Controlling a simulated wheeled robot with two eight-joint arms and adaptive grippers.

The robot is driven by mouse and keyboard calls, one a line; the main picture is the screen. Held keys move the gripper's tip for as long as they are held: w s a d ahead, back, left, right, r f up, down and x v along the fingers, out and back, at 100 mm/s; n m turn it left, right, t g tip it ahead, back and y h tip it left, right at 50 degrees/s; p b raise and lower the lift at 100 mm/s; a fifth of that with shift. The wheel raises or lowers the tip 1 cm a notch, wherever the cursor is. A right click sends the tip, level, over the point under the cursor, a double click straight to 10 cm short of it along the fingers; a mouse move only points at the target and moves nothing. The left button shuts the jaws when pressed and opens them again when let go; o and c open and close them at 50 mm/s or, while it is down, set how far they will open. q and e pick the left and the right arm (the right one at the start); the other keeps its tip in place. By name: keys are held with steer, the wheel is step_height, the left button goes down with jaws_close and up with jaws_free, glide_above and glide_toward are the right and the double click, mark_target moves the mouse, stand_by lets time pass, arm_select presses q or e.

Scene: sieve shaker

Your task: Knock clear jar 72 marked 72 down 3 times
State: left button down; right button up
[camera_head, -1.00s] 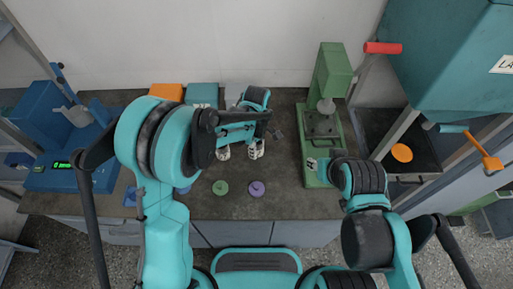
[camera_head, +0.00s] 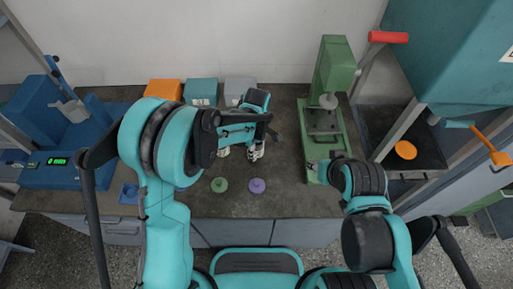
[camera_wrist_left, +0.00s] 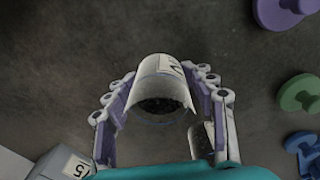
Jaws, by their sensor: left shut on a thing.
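A clear jar (camera_wrist_left: 160,92) with dark grains inside sits between the fingers of my left gripper (camera_wrist_left: 165,115) in the left wrist view. A label with dark marks shows on its side, cut off so that I cannot read it fully. The left gripper is shut on this jar. In the head view, the left gripper (camera_head: 240,151) is over the middle of the bench, and my arm hides most of the jar. I cannot tell whether the jar touches the bench. My right gripper (camera_head: 322,172) is by the green press base; its fingers are too small to read.
Green (camera_head: 220,185) and purple (camera_head: 257,186) knobbed discs lie on the bench (camera_head: 300,208) in front. A green press (camera_head: 335,65) stands right, a blue device (camera_head: 55,175) with a display left. Orange (camera_head: 164,89), teal (camera_head: 201,92) and grey (camera_head: 240,88) boxes stand behind.

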arm_select(q)
steer(key=c, duration=0.6)
jaws_free()
steer(key=shift+s+f, duration=0.1)
steer(key=shift+f, duration=0.2)
steer(key=shift+o, duration=0.7)
steer(key=shift+r, duration=0.1)
steer(key=shift+r, duration=0.1)
step_height(320, 180, up, 12)
steer(key=s+a+r+m+t, duration=0.2)
steer(key=s+a+m, duration=0.4)
steer(key=a, duration=0.3)
steer(key=s+a+r+m+t, duration=0.3)
steer(key=s+a+m+t, duration=0.2)
steer(key=s+a+m, duration=0.2)
steer(key=shift+s+a, duration=0.9)
steer(key=shift+s, duration=0.3)
